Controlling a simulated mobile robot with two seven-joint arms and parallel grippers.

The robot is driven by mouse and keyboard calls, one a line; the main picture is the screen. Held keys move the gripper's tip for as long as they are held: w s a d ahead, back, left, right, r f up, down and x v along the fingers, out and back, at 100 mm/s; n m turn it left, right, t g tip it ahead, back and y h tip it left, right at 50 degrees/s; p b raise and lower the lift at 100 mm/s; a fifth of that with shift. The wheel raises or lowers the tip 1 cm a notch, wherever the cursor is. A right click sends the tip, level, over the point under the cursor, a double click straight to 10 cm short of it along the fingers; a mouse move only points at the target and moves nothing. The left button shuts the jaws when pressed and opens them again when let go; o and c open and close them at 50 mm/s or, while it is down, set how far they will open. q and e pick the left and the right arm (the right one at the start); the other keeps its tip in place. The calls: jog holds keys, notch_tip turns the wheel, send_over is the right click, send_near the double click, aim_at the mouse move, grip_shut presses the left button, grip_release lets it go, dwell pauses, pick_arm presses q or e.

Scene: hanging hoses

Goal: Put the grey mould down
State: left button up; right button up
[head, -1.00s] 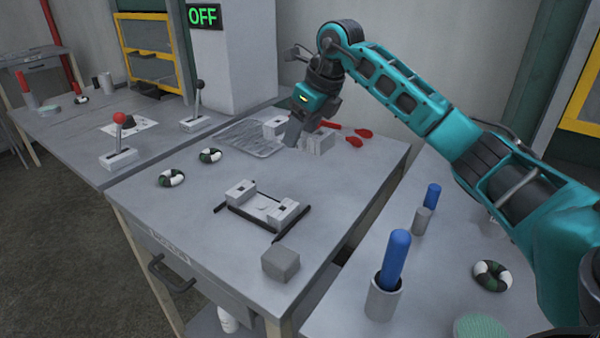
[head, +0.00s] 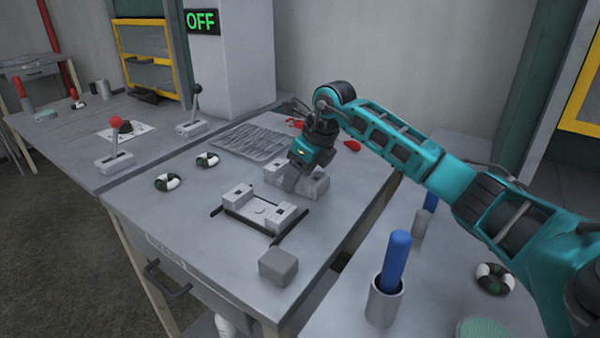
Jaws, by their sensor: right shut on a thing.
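The grey mould (head: 315,188) is a light grey blocky piece in the middle of the table. My right gripper (head: 291,184) reaches down onto it from above and is shut on it, with the mould's ends showing on both sides of the fingers. The mould is just behind a pale fixture (head: 258,210) with two raised blocks between black rails. I cannot tell whether the mould's underside touches the table. My left gripper is not in view.
A plain grey block (head: 278,266) lies near the table's front edge. A grey tray (head: 250,141) and red-handled tools (head: 352,145) lie behind. Two striped rings (head: 168,182) lie at left. A blue cylinder (head: 396,258) stands in a cup at right. The table (head: 340,225) is clear right of the fixture.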

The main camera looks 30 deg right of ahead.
jog(key=o, duration=1.5)
jog(key=shift+c, duration=0.2)
jog(key=p+v, duration=0.1)
jog(key=v, duration=1.1)
jog(key=shift+s+a, duration=0.1)
